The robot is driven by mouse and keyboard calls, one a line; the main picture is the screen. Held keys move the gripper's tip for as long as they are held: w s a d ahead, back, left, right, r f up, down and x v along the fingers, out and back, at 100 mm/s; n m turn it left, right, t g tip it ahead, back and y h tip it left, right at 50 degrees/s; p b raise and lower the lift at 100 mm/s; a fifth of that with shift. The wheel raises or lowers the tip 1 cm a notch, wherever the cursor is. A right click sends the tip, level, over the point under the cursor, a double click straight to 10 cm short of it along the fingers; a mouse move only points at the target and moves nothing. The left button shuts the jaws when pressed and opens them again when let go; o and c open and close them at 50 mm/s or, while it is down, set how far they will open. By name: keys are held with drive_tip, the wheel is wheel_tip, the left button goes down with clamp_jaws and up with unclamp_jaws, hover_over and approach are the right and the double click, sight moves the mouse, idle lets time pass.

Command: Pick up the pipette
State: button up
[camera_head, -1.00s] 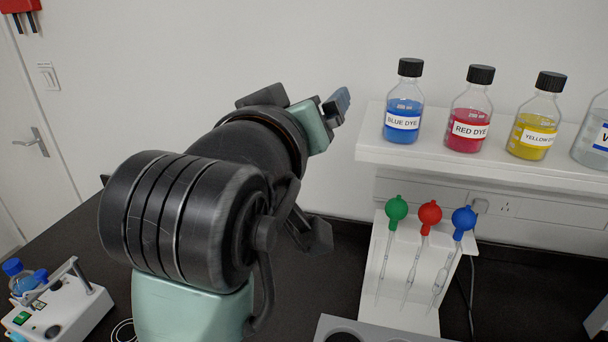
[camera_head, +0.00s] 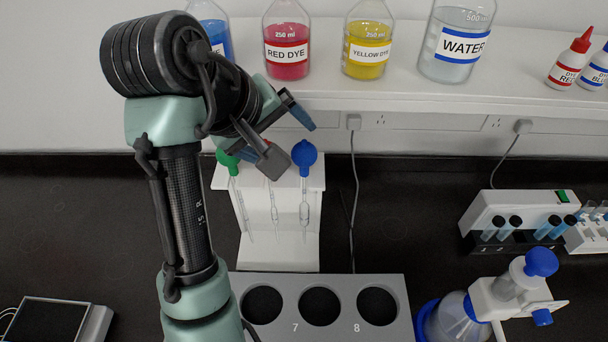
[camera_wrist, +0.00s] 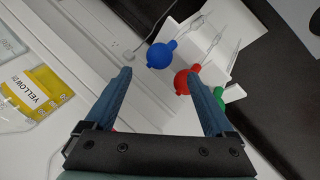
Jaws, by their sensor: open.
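Three pipettes hang in a white rack (camera_head: 290,250). The blue-bulbed pipette (camera_head: 304,157) is at the right and the green-bulbed pipette (camera_head: 228,162) at the left. The bulb of the middle, red one is hidden behind my gripper in the head view. In the wrist view I see the red bulb (camera_wrist: 186,80), the blue bulb (camera_wrist: 160,55) and the partly covered green bulb (camera_wrist: 234,96). My gripper (camera_head: 292,138) is open and empty above the rack. In the wrist view its fingers (camera_wrist: 158,82) point towards the blue bulb, with the red bulb by the right fingertip.
A white shelf (camera_head: 400,98) behind the rack holds the red dye (camera_head: 287,55), yellow dye (camera_head: 367,55) and water (camera_head: 455,50) bottles. A grey block with round holes (camera_head: 340,282) stands in front of the rack.

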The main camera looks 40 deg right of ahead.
sight(299, 150)
drive_tip(key=shift+p+x, duration=0.7)
drive_tip(key=shift+x, duration=2)
drive_tip(key=shift+s, duration=0.15)
drive_tip(key=c, duration=0.8)
